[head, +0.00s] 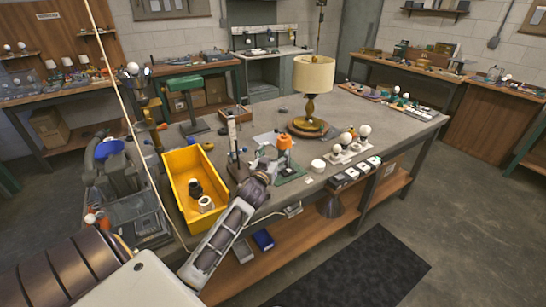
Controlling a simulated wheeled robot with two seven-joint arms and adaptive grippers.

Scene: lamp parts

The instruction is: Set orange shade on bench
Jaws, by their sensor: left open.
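A small orange shade (285,142) is on the grey bench (380,122), above a dark, narrow part and near a green mat (292,177). My left arm reaches in from the lower left. My left gripper (270,165) is open, low over the bench at the front left of the shade. The small dark shapes there hide its fingertips in part, and I cannot tell whether they touch the shade or its support. My right gripper is not in view.
A yellow bin (187,160) with a few dark and white parts stands left of my gripper. A lamp with a cream shade (313,74) stands behind on a round wooden base. White bulbs (345,138) and small boxes line the bench's front edge. The bench's right end has clear room.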

